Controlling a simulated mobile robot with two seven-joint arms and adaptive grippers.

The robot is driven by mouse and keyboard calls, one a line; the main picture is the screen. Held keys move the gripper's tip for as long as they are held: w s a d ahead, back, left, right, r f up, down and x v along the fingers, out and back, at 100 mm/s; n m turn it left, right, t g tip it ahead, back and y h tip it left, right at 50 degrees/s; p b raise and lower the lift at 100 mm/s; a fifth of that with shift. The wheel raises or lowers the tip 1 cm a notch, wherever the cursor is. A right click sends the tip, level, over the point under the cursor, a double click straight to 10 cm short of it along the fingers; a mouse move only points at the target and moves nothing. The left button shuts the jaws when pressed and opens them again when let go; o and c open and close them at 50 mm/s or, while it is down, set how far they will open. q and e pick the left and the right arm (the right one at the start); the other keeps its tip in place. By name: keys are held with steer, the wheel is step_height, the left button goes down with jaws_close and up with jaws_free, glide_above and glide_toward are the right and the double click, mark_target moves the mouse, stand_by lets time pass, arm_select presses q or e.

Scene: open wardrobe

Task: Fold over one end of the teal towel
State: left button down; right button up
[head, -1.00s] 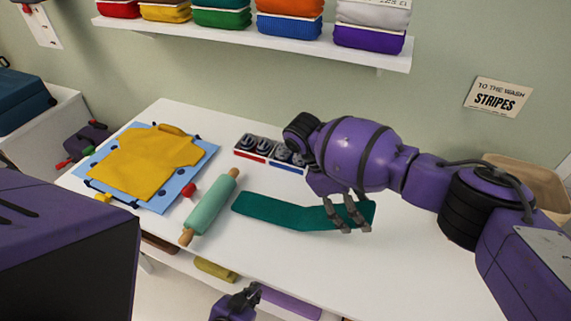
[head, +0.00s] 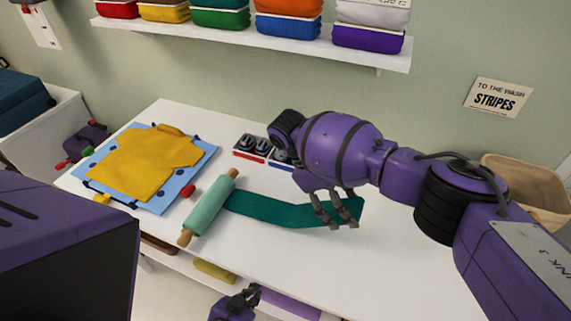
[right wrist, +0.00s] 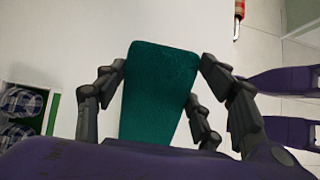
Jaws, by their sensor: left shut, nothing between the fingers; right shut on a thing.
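The teal towel (head: 275,211) lies as a long strip on the white table in the head view, its left end against the rolling pin. My right gripper (head: 337,221) is shut on the towel near its right end. In the right wrist view the towel (right wrist: 160,85) runs between the fingers of my right gripper (right wrist: 162,72), and its near part is hidden by my wrist. My left gripper (head: 236,303) is shut and empty, low in front of the table's front edge, away from the towel.
A teal rolling pin (head: 210,206) lies by the towel's left end. A yellow shirt (head: 140,163) lies on a blue dotted cloth (head: 203,158) at the left. A divided tray (head: 243,155) stands behind the towel. The table's front right is clear.

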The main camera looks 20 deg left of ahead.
steer(key=shift+s+a, duration=0.1)
steer(key=shift+a, duration=0.85)
steer(key=shift+a+r+h, duration=0.5)
steer(key=shift+a+r, duration=0.15)
steer(key=shift+a, duration=0.55)
steer(key=shift+a+r+h, duration=0.25)
steer(key=shift+r+h, duration=0.05)
steer(key=shift+h, duration=0.1)
steer(key=shift+d, duration=0.1)
